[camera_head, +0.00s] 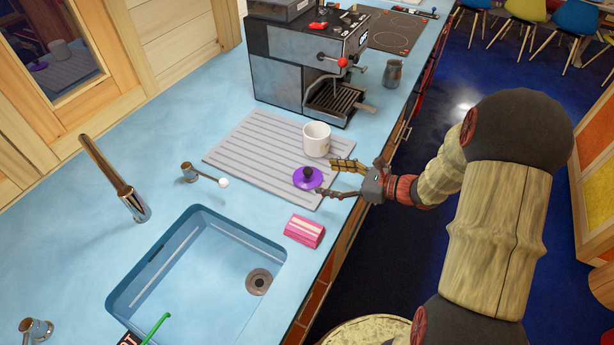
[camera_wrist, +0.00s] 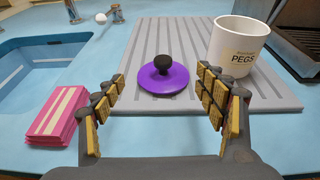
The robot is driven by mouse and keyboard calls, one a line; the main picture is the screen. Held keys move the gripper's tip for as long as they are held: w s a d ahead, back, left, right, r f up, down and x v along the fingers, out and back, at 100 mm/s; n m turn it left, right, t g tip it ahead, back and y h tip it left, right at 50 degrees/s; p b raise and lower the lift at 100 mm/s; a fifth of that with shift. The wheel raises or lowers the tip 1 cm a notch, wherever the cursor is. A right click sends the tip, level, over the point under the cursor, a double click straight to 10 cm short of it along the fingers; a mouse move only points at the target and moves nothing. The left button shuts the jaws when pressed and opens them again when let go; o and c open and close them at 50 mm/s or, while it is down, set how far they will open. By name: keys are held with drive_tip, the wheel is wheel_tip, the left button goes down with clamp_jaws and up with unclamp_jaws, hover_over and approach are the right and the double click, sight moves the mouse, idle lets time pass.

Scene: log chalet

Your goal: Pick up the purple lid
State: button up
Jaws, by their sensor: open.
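The purple lid (camera_head: 308,178) is a round disc with a dark knob. It lies on the grey ribbed drying mat near the mat's front edge. In the wrist view the lid (camera_wrist: 163,80) sits ahead of my gripper, centred between the fingers. My gripper (camera_head: 338,179) is open and empty, low over the counter edge, with its fingertips reaching toward the lid. In the wrist view the two padded fingers of my gripper (camera_wrist: 160,92) stand wide apart. I cannot tell whether either finger touches the lid.
A white mug (camera_head: 317,139) marked PEGS stands on the mat (camera_head: 240,146), close behind the lid. A pink striped block (camera_head: 304,231) lies left of my gripper in the wrist view. The sink (camera_head: 200,270) and an espresso machine (camera_head: 290,55) flank the mat.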

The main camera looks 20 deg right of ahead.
sight(308, 170)
drive_tip(key=shift+w+d+f, duration=0.15)
drive_tip(key=shift+w+f, duration=0.1)
drive_tip(key=shift+w, duration=0.05)
drive_tip(key=shift+w+a+f, duration=0.1)
drive_tip(key=shift+w+a, duration=0.15)
drive_tip(key=b+x, duration=0.1)
drive_tip(key=x, duration=0.3)
drive_tip(key=r+b+x, duration=0.1)
drive_tip(key=x, duration=0.1)
drive_tip(key=shift+w+a+f+b, duration=0.15)
drive_tip(key=shift+w+a+b, duration=0.15)
drive_tip(key=shift+a+b, duration=0.1)
drive_tip(key=shift+c, duration=1.2)
drive_tip(key=shift+s, duration=0.1)
drive_tip(key=c, duration=1.1)
